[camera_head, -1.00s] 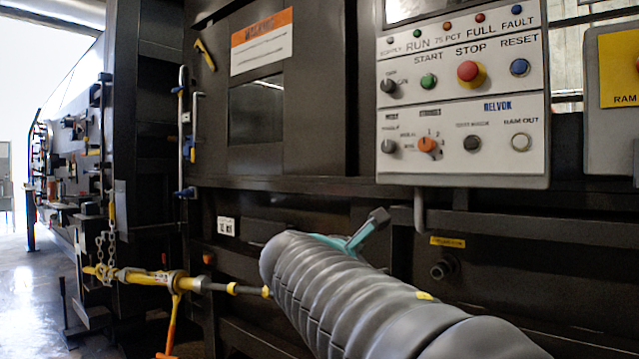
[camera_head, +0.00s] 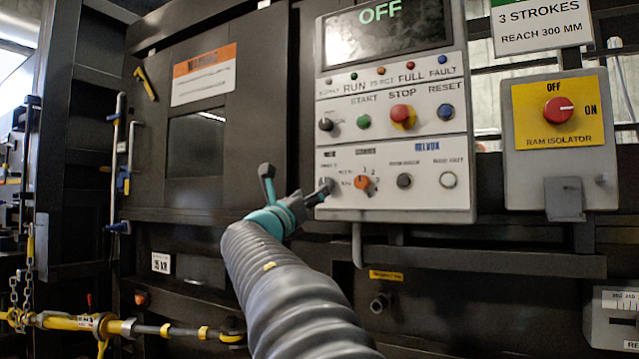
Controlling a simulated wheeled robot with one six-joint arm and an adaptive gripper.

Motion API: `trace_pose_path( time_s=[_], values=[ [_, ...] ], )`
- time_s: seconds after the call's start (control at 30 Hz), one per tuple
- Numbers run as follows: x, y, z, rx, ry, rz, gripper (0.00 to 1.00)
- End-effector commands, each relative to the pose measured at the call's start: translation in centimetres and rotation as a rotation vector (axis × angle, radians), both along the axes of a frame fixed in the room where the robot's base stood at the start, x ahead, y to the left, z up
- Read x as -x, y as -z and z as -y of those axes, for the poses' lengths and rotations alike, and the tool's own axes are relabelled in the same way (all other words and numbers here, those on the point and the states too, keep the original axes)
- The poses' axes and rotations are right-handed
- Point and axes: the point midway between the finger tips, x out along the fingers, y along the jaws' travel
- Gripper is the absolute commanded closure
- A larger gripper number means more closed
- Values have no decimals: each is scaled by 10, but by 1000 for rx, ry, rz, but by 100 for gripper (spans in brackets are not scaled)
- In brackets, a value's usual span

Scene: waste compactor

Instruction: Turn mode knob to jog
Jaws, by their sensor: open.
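The control panel (camera_head: 395,125) is white, with two rows of knobs and buttons under a dark display reading OFF. In its lower row, an orange selector knob (camera_head: 362,182) has numbers 1, 2 and 3 around it. A dark knob at the far left of that row is mostly hidden by my gripper's right finger. The labels there are too blurred for me to tell which is the mode knob. My gripper (camera_head: 296,180) is open and empty at the panel's lower left edge. Its left finger stands off the panel; whether the right finger touches the dark knob is unclear.
Upper row: a dark knob (camera_head: 326,125), green start button (camera_head: 363,122), red stop button (camera_head: 402,115), blue reset button (camera_head: 446,111). A yellow ram isolator (camera_head: 558,112) is at right. A pipe (camera_head: 357,245) hangs under the panel. Yellow rod gear (camera_head: 90,322) is low left.

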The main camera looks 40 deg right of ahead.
Motion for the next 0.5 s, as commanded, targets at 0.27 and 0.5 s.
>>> trace_pose_path(
  time_s=[0.27, 0.5],
  values=[
    [-19, -19, 42, -1, 0, 0, 40],
    [-27, -26, 59, -1, -1, 0, 40]
  ],
)
